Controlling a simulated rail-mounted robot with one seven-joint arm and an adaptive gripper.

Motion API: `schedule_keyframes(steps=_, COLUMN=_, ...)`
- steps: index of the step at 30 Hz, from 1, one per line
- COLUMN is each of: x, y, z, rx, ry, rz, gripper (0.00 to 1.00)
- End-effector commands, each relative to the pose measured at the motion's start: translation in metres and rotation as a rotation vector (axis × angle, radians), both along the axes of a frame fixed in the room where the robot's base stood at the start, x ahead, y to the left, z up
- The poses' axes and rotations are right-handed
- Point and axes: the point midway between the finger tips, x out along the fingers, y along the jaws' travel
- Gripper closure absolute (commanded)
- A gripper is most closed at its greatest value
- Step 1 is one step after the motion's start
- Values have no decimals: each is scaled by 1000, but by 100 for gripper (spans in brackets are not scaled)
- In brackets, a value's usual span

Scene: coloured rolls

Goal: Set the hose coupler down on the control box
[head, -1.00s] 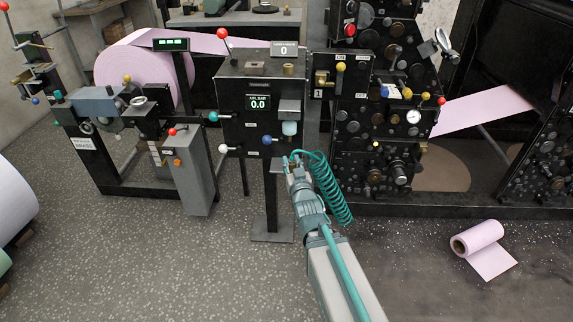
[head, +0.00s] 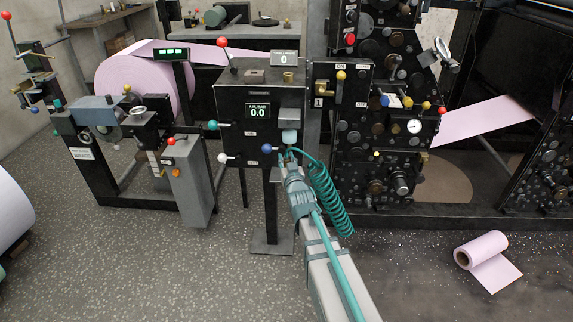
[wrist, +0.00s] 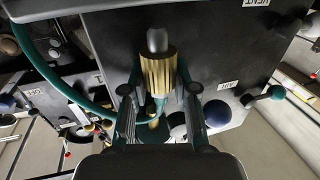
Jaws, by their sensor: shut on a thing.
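The control box (head: 232,110) is a dark box on a stand in the middle of the head view, with a green 0.0 display. My gripper (head: 284,158) is low in front of its lower right part, below its top. In the wrist view my gripper (wrist: 158,98) is shut on the hose coupler (wrist: 157,76), a ribbed brass cylinder with a grey tip. The coupler points away from the palm, in front of the box's dark face (wrist: 215,50). I cannot tell whether it touches the box. In the head view the coupler is too small to make out.
A coiled teal hose (head: 325,195) hangs right of my gripper. Blue (head: 267,148), white (head: 222,158) and teal (head: 213,125) knobs stick out from the box. A block (head: 254,76) and a brass piece (head: 288,76) stand on its top. A pink roll (head: 480,250) lies on the floor.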

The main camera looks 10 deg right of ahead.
Motion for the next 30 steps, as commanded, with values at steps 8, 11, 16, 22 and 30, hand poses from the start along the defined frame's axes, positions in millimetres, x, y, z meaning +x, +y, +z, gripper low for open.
schedule_keyframes(steps=8, x=0, y=0, z=-18, rx=1, ry=-2, rz=0, gripper=100)
schedule_keyframes(steps=11, x=0, y=0, z=-18, rx=1, ry=-2, rz=0, gripper=100)
schedule_keyframes(steps=16, x=0, y=0, z=-23, rx=1, ry=-1, rz=0, gripper=100)
schedule_keyframes(steps=22, x=0, y=0, z=-21, rx=1, ry=-1, rz=0, gripper=47)
schedule_keyframes(steps=30, x=0, y=0, z=-20, rx=1, ry=-1, rz=0, gripper=47)
